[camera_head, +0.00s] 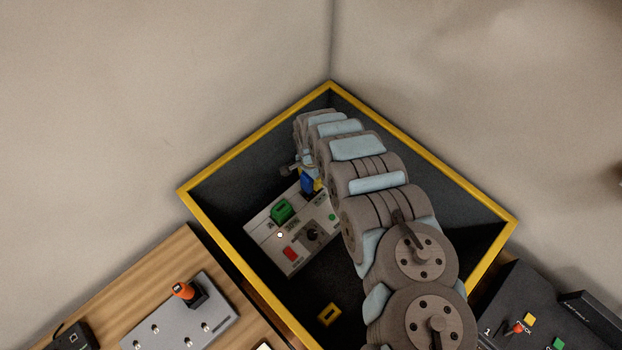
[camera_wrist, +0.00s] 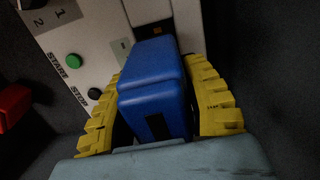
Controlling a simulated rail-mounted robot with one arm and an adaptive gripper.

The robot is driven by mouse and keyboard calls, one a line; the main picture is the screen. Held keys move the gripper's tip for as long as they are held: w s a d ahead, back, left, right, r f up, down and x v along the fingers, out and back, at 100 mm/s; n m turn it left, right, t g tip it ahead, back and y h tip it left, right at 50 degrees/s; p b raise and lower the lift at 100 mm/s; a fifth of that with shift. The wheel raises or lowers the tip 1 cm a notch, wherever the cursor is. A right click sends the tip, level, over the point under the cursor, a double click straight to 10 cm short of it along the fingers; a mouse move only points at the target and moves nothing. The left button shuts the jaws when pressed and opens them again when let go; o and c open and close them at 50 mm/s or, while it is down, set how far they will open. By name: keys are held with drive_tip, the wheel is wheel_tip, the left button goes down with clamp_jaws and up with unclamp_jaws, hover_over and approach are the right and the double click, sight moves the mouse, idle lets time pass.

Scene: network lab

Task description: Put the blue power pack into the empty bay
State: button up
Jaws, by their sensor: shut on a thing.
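The blue power pack (camera_wrist: 155,95) sits between the yellow fingers of my gripper (camera_wrist: 160,100) in the wrist view. My gripper is shut on it. The far end of the pack meets or overlaps the face of the light grey panel (camera_wrist: 99,41); I cannot tell how deep it goes. In the head view the blue pack (camera_head: 307,184) shows at the upper right of the panel (camera_head: 268,241), beside a green block (camera_head: 282,211) that stands on the panel. The bay is not visible, apart from a dark gap (camera_wrist: 155,31) with a small orange mark past the pack.
The panel lies inside a dark bin with a yellow rim (camera_head: 240,145). It carries a red part (camera_head: 291,254), a dark knob (camera_head: 313,234) and a green button (camera_wrist: 74,61). A yellow piece (camera_head: 328,314) lies on the bin floor. My arm covers the bin's right side.

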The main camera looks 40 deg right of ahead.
drive_tip(key=shift+f+b, duration=1.95)
drive_tip(key=shift+f, duration=0.1)
drive_tip(key=shift+f+b, duration=0.55)
drive_tip(key=shift+f, duration=0.7)
drive_tip(key=o, duration=1.3)
drive_tip(key=shift+w, duration=0.15)
drive_tip(key=shift+r, duration=0.1)
drive_tip(key=shift+s+r, duration=0.2)
drive_tip(key=shift+r, duration=0.15)
drive_tip(key=shift+w+r, duration=0.2)
drive_tip(key=shift+r, duration=5.45)
